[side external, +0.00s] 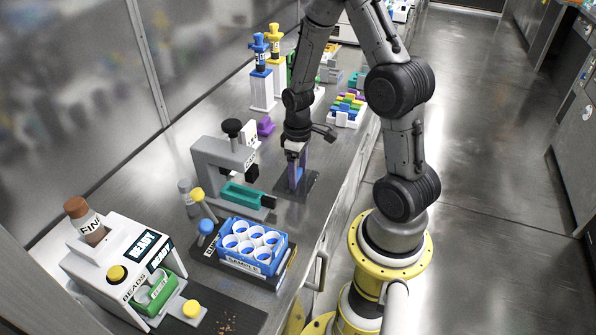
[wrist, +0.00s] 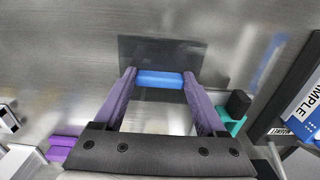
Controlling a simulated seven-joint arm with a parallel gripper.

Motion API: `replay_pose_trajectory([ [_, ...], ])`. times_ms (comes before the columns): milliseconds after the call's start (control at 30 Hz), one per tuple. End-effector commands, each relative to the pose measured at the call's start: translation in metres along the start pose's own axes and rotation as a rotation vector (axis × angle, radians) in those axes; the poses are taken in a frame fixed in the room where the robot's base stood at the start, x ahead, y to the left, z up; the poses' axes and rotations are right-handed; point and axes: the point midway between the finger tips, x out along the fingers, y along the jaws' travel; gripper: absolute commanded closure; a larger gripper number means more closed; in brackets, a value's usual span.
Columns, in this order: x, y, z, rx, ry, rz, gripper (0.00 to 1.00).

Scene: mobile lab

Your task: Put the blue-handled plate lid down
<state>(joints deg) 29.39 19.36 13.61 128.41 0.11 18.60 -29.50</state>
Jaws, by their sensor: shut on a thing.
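My gripper (wrist: 160,80) is shut on the blue handle (wrist: 160,79) of the plate lid, which lies crosswise between its two purple fingertips in the wrist view. The lid's body is hard to make out around the fingers. A dark flat rectangle (wrist: 160,48) shows just beyond the handle. In the side external view my gripper (side external: 295,180) points down, low over a dark rectangle (side external: 309,187) on the bench. I cannot tell whether the lid touches that surface.
A grey microscope-like device (side external: 225,160) with a teal tray (side external: 246,196) stands left of my gripper. A blue sample rack (side external: 250,262) with several white wells is nearer the camera. A purple block (side external: 265,126) and a colourful rack (side external: 347,109) are farther back. The bench's front edge is close on the right.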

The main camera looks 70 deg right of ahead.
Motion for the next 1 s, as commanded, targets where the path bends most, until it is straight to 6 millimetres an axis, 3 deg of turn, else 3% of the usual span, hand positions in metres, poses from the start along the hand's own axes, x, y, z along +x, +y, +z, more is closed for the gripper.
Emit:
replay_pose_trajectory([
  [267,0.003,0.000,0.000,0.000,0.000,0.000,0.79],
  [300,0.003,0.000,0.000,0.000,0.000,0.000,0.23],
  [433,0.003,0.000,0.000,0.000,0.000,0.000,0.00],
  [767,-0.003,0.000,-0.001,0.000,0.002,0.001,0.00],
  [1000,-0.043,0.001,-0.002,0.000,0.007,0.004,0.00],
])
